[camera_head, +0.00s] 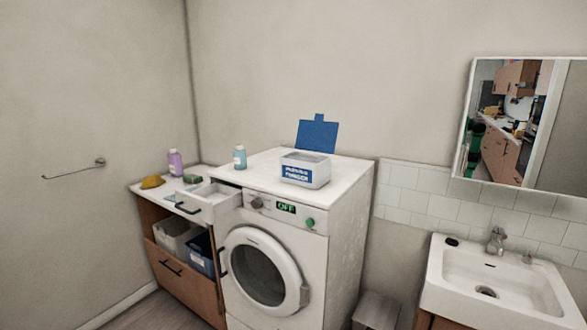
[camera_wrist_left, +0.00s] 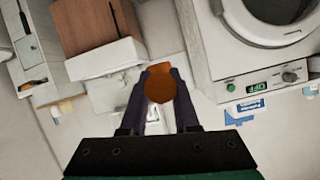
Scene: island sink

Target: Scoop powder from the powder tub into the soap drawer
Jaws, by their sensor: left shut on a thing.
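The powder tub (camera_head: 304,176) is white with a blue label and stands on top of the washing machine (camera_head: 262,262). Its blue lid (camera_head: 317,135) is raised behind it, and the inside looks pale. The soap drawer (camera_head: 209,201) is pulled out at the machine's upper left front. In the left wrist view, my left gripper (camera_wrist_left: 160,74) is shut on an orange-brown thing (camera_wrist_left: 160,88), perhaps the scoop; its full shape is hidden. The tub's blue label (camera_wrist_left: 246,108) also shows there, apart from the gripper. Neither gripper shows in the head view.
A light blue bottle (camera_head: 240,157) stands behind the drawer. A purple bottle (camera_head: 175,162), a green block (camera_head: 192,178) and a yellow item (camera_head: 152,182) sit on the left counter. A white sink (camera_head: 500,280) is at right. The machine top around the tub is mostly clear.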

